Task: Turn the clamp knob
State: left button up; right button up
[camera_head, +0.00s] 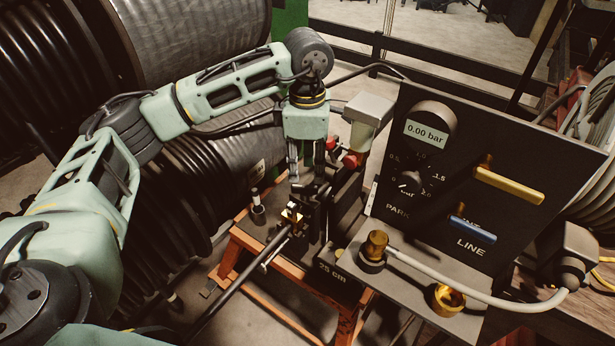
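No part is clearly marked as the clamp knob. A red knob (352,160) shows on the dark crimping machine (343,195), just right of my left gripper. My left gripper (306,188) points down over the machine, beside a brass fitting (291,214) at the end of a black hose (237,279). Its two fingers stand apart with a visible gap. The dark machine parts hide what lies right at the fingertips. My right gripper is not in view.
A black panel (421,205) at the right carries a 0.00 bar gauge (427,133), a dial, a yellow lever (508,185) and a blue lever (472,229). Brass fittings (376,246) and a grey hose (470,287) are in front. Large hose reels (200,40) stand behind my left arm.

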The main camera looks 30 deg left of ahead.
aim_at(307, 186)
pick_arm(q)
notch_tip(307, 186, up, 6)
jog(key=shift+r, duration=0.25)
dwell(0.4)
